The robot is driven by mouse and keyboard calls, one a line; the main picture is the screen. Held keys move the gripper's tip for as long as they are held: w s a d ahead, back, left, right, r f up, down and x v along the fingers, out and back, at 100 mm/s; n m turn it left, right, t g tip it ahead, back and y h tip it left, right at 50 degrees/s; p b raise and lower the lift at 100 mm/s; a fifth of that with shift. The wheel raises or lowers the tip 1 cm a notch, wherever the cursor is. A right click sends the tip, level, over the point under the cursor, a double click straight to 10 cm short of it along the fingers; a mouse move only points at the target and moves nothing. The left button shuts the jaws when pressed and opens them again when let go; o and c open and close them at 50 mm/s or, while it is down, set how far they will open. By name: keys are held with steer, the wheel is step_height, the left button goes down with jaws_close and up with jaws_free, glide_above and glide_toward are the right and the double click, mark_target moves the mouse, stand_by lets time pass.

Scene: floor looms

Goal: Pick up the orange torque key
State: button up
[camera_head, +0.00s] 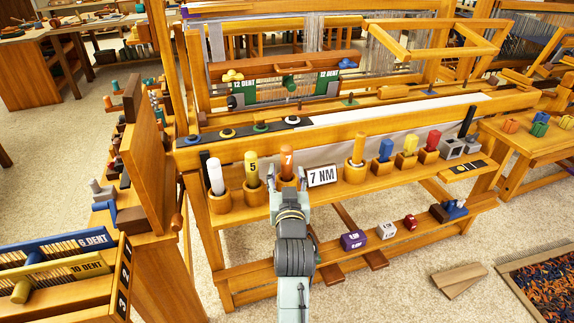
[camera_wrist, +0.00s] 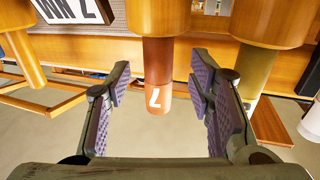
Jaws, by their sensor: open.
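The orange torque key (camera_head: 287,162), marked 7, stands upright in a wooden cup on the loom's front shelf, with the "7 NM" sign (camera_head: 322,176) just right of it. My gripper (camera_head: 288,186) is in front of it and hides much of its cup. In the wrist view, which is upside down, the orange key (camera_wrist: 157,72) shows between the open, purple-padded fingers of my gripper (camera_wrist: 161,84). Gaps show on both sides of the key. The wooden cup (camera_wrist: 158,17) is at the top edge.
A yellow key (camera_head: 251,168) marked 5 and a white key (camera_head: 215,177) stand close to the left. A plain wooden peg (camera_head: 358,150) and blue, yellow and red pieces stand to the right. The loom beam (camera_head: 330,128) runs behind.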

mark_target(287, 171)
steer(key=shift+w+f+p, duration=0.15)
steer(key=shift+w+p, duration=0.3)
steer(key=shift+w, duration=1.5)
steer(key=shift+c, duration=0.5)
jaws_close()
